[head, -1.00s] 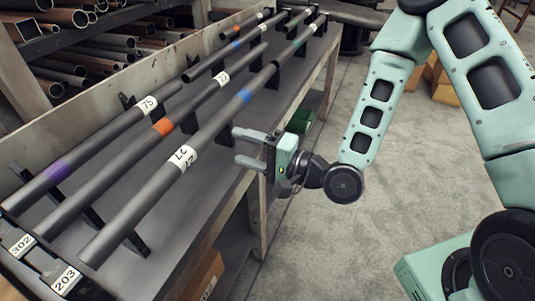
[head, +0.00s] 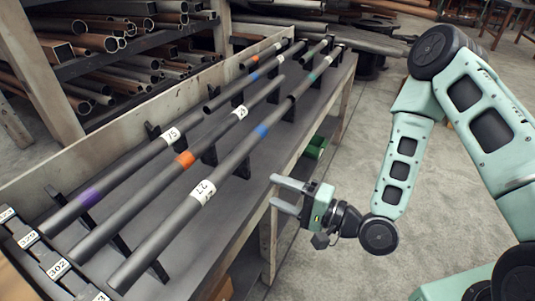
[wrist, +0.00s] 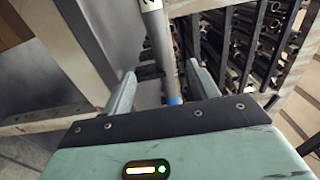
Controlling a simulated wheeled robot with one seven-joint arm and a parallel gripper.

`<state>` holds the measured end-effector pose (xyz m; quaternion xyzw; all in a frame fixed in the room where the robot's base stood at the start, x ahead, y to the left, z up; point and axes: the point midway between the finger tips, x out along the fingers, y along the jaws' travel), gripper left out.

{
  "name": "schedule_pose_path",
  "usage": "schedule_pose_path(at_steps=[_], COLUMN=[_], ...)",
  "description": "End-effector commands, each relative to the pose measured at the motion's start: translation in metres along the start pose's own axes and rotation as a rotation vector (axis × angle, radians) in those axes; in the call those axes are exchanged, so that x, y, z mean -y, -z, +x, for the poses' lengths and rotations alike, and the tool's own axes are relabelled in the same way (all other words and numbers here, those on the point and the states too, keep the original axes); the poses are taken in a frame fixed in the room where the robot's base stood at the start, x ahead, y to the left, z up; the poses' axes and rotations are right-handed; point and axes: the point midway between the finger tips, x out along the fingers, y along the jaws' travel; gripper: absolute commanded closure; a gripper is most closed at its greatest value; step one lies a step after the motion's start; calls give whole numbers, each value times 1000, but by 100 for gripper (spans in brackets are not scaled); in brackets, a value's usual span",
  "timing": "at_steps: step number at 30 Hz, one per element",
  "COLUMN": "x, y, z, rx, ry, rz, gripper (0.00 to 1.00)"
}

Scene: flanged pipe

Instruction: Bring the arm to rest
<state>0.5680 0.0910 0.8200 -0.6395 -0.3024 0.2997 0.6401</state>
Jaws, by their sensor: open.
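My gripper (head: 288,193) is open and empty. In the head view it is beside the front edge of the workbench (head: 235,205), with its fingers pointing left toward the bench. The nearest pipe, with a blue band and a white label reading 27 (head: 203,191), lies on black supports on the bench, apart from my fingers. In the wrist view both fingers (wrist: 158,88) are spread, and a grey pipe with a blue band (wrist: 162,50) shows beyond the gap between them. My arm is bent, with the elbow high at the right.
More pipes lie in rows on the bench, one with an orange band (head: 185,160) and one with a purple band (head: 90,197). Numbered blocks (head: 55,268) stand at the near left. A rack of pipes (head: 120,45) stands behind. The concrete floor (head: 345,165) at the right is open.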

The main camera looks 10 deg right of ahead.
Motion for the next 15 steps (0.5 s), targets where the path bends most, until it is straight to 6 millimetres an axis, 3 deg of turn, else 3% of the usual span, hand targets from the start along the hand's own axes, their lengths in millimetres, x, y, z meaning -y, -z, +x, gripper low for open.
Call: schedule_pose_path(at_steps=[7, 15], x=[3, 8], y=[-7, -25], z=[8, 16], rx=[61, 331], ry=[-77, -486], rz=[-97, -564], gripper=[41, 41])
